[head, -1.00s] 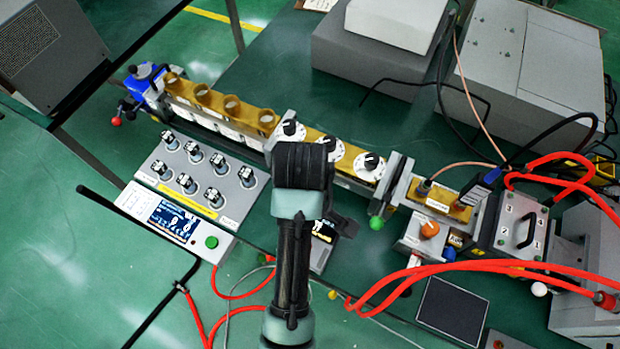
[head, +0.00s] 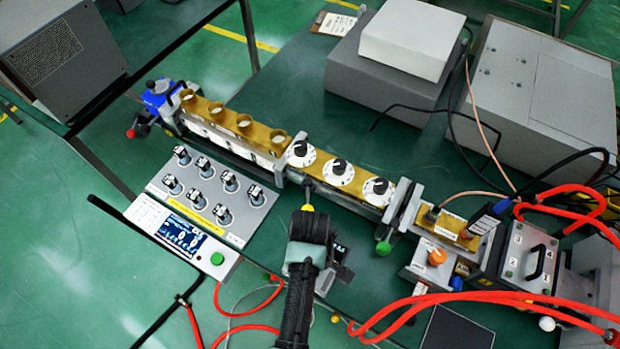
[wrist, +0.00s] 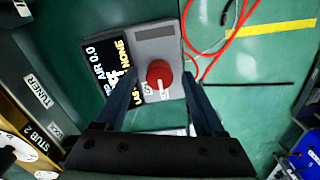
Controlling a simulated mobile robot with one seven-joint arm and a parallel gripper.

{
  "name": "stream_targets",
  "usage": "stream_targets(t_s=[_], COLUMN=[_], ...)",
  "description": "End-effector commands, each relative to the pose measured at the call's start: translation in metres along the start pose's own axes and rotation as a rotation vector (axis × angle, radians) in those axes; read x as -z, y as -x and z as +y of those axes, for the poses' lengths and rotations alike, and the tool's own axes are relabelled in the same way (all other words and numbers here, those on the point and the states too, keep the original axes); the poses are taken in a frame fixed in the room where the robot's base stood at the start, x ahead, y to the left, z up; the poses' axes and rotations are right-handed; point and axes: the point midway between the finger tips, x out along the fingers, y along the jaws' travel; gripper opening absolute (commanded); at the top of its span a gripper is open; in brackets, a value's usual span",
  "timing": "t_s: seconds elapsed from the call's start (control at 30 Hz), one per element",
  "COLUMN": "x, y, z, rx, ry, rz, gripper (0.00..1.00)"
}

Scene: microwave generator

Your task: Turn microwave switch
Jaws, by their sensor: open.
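A red round knob (wrist: 159,74) sits on a grey control box (wrist: 156,32) with a black display reading "AIR 0.0" and two small white labels beside the knob. My gripper (wrist: 157,84) is open, and in the wrist view its two dark fingers stand on either side of the knob. I cannot tell how far above the knob they are, and I see no contact. In the head view my arm hides the knob, and only part of the box (head: 325,283) shows beside my wrist.
A brass waveguide (head: 338,172) with white dials runs behind my arm. A grey panel with several switches (head: 212,190) stands left. Red cables (head: 430,303) cross the right front.

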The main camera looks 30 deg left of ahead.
Motion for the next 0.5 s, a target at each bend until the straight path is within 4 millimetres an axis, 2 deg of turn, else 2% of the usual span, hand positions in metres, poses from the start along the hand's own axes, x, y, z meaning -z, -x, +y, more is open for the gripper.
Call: stream_targets(t_s=[0.23,0.5], x=[0.0002,0.0002], y=[-0.0004,-0.0002], z=[0.0002,0.0001], rx=[0.0,0.0], ry=[0.0,0.0], rz=[0.001,0.0], gripper=[0.71,0.22])
